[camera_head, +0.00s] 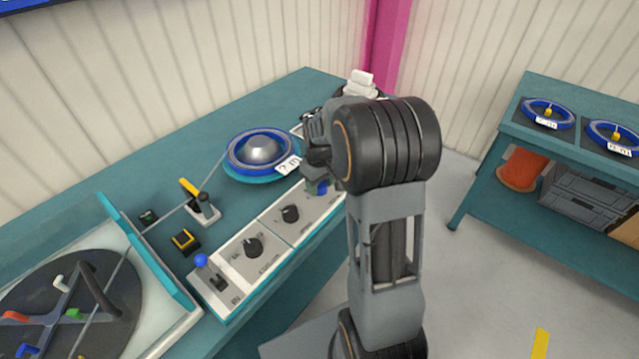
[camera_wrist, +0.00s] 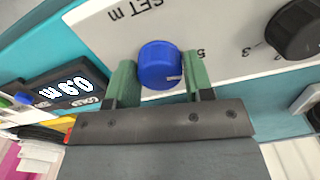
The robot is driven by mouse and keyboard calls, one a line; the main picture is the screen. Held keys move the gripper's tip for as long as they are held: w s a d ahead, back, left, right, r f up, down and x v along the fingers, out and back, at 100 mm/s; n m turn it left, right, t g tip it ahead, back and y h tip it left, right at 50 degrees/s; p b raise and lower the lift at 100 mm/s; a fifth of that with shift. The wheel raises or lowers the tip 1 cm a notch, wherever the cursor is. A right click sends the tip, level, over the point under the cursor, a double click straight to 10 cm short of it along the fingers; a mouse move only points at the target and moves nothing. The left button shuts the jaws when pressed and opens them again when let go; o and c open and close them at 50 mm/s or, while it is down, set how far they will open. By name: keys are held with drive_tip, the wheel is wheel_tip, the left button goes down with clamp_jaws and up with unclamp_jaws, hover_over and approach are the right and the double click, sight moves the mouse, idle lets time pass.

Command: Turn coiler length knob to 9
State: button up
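The blue length knob (camera_wrist: 160,65) sits on the pale panel marked "SET m" (camera_wrist: 140,12), which appears upside down in the wrist view. My gripper (camera_wrist: 160,80) has its two green fingers on either side of the knob, seemingly touching it. A small white mark shows on the knob's lower right side. A printed 5 lies to its right. A dark display (camera_wrist: 68,91) at left shows upside-down digits, apparently 0.9 m. In the head view, the knob (camera_head: 322,188) is mostly hidden by my gripper (camera_head: 317,183).
Black knobs (camera_head: 253,247) and a blue-tipped lever (camera_head: 201,261) are on neighbouring panels. A blue reel (camera_head: 261,151) lies behind the panels, and a coiler disc (camera_head: 75,295) is at left. Another table (camera_head: 480,190) with reels stands at right. Open floor lies between.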

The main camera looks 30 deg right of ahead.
drive_tip(key=c, duration=0.5)
